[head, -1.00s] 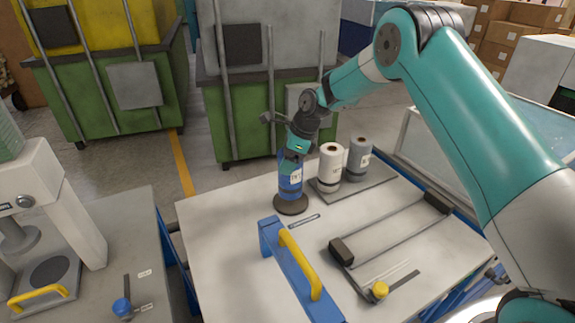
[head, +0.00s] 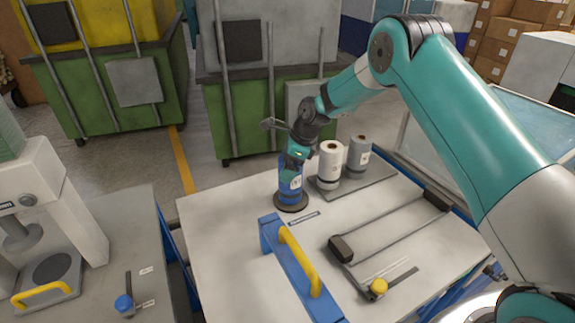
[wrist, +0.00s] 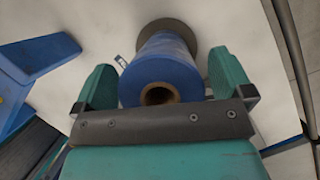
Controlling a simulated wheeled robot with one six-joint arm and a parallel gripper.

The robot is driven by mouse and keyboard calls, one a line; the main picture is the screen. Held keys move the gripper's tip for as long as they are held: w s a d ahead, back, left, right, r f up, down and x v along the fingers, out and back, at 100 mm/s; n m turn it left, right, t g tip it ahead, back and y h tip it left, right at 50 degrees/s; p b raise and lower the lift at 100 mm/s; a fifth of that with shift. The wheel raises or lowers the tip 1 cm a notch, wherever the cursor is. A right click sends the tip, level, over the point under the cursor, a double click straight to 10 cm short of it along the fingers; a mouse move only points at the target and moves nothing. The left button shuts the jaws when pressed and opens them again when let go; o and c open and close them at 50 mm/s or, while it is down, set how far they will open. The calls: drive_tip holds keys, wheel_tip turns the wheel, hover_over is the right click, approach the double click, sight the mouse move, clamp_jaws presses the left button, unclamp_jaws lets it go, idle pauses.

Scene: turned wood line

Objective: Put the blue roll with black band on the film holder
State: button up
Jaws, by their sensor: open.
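The blue roll (head: 291,185) stands upright on a dark round base (head: 291,205), apparently the film holder, at the back left of the white table. A white label shows on the roll; its black band is hard to make out. My gripper (head: 294,158) is at the top of the roll, pointing down. In the wrist view, the roll (wrist: 162,66) with its brown core lies between the two teal fingers of my open gripper (wrist: 163,80), with a gap visible on the right side. The round base (wrist: 180,30) shows beyond the roll's far end.
A white roll (head: 330,160) and a grey roll (head: 358,155) stand on a grey tray (head: 350,188) close to the right. A blue bar with a yellow handle (head: 300,262) and a black-ended frame (head: 395,228) lie in front. Bins stand behind.

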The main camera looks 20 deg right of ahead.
drive_tip(key=b+v, duration=0.2)
drive_tip(key=v, duration=0.9)
drive_tip(key=shift+s+d+r, duration=0.1)
drive_tip(key=shift+d+r, duration=0.05)
drive_tip(key=shift+r, duration=0.1)
drive_tip(key=s+a+r+n, duration=0.4)
drive_tip(key=s+r+n, duration=0.1)
drive_tip(key=s+n, duration=0.35)
drive_tip(key=s+a+r+n, duration=0.45)
drive_tip(key=s+n, duration=0.25)
drive_tip(key=s, duration=0.3)
drive_tip(key=s+n+g, duration=0.1)
drive_tip(key=s+n, duration=1.2)
drive_tip(key=s, duration=0.7)
drive_tip(key=shift+s+d, duration=0.2)
drive_tip(key=shift+d, duration=0.05)
